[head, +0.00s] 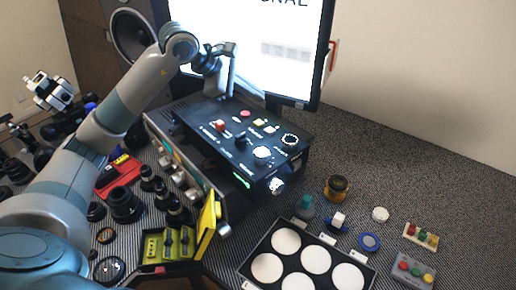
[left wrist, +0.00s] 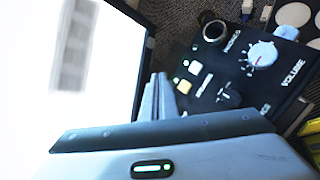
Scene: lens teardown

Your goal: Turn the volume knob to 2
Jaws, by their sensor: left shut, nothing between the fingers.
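The volume knob (head: 262,153) is a pale round dial on the top of a black control box (head: 205,122). In the left wrist view the knob (left wrist: 263,53) sits beside the printed word VOLUME, with tick marks around it. I cannot read which number it points to. My left gripper (head: 224,92) is above the back part of the box, in front of the monitor, apart from the knob. Its fingers (left wrist: 158,85) are shut with nothing between them. My right gripper is not in view.
A black lever knob (left wrist: 229,96), square lit buttons (left wrist: 195,67) and a dark ring dial (left wrist: 214,31) share the panel. A bright monitor (head: 265,45) stands behind. A tray with white discs (head: 286,241) lies in front; lenses (head: 124,204) crowd the left.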

